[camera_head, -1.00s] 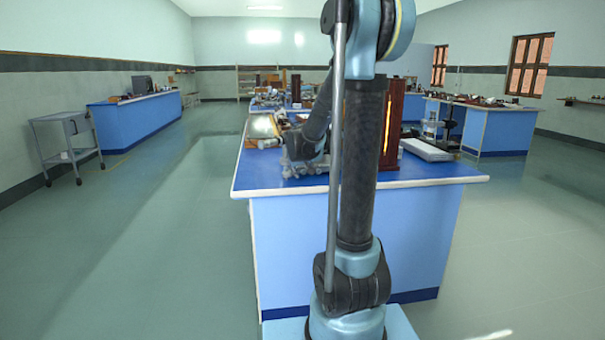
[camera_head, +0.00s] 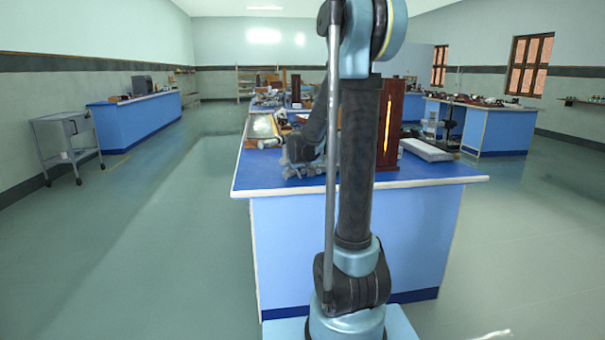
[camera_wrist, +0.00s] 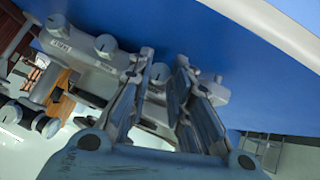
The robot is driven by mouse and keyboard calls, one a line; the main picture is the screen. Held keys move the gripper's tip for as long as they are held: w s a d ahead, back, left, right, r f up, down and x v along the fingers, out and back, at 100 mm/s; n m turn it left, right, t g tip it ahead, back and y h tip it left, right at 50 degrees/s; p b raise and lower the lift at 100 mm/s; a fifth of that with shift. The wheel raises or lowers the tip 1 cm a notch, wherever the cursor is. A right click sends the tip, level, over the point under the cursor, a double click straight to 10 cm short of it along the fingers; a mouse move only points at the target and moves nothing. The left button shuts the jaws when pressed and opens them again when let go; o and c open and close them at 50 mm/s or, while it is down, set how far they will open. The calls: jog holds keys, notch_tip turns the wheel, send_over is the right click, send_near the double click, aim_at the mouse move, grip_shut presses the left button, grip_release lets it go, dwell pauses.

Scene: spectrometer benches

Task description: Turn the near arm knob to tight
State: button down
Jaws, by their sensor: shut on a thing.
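In the wrist view a grey metal instrument (camera_wrist: 84,68) lies on the blue bench top, with several round grey knobs along it. My gripper (camera_wrist: 165,62) has its two fingers on either side of one small round knob (camera_wrist: 160,73), which I take for the near arm knob. The fingers are closed on it. Its mark and how tight it is cannot be read. In the head view the instrument (camera_head: 298,170) is at the front left of the bench, partly hidden by my wrist; my gripper itself cannot be made out there.
Two more round knobs, an upper one (camera_wrist: 105,43) and one at the top left (camera_wrist: 56,22), stand close by on the instrument. A tall brown wooden case (camera_head: 391,125) and a flat grey box (camera_head: 427,149) stand to the right on the bench (camera_head: 420,172).

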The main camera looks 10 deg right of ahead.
jog(key=m+y, duration=0.1)
jog(key=y, duration=0.2)
jog(key=shift+d+m, duration=0.4)
jog(key=m+y, duration=0.1)
jog(key=y, duration=0.1)
jog(key=m+y, duration=0.1)
jog(key=y, duration=0.1)
jog(key=shift+d+f, duration=0.15)
jog(key=shift+d, duration=0.25)
jog(key=y, duration=0.1)
jog(key=m+y, duration=0.1)
jog(key=m+t+y, duration=0.1)
jog(key=shift+d+f+y, duration=0.25)
jog(key=shift+d+y, duration=0.05)
jog(key=shift+f+m+t+y, duration=0.15)
jog(key=shift+m+t+y, duration=0.15)
jog(key=shift+m+y, duration=0.35)
jog(key=shift+f+m+t+y, duration=0.15)
jog(key=shift+m+t+y, duration=0.15)
jog(key=shift+m+y, duration=0.3)
jog(key=shift+y, duration=0.25)
jog(key=shift+s, duration=0.1)
jog(key=c, duration=1.5)
grip_release()
jog(key=shift+o, duration=0.2)
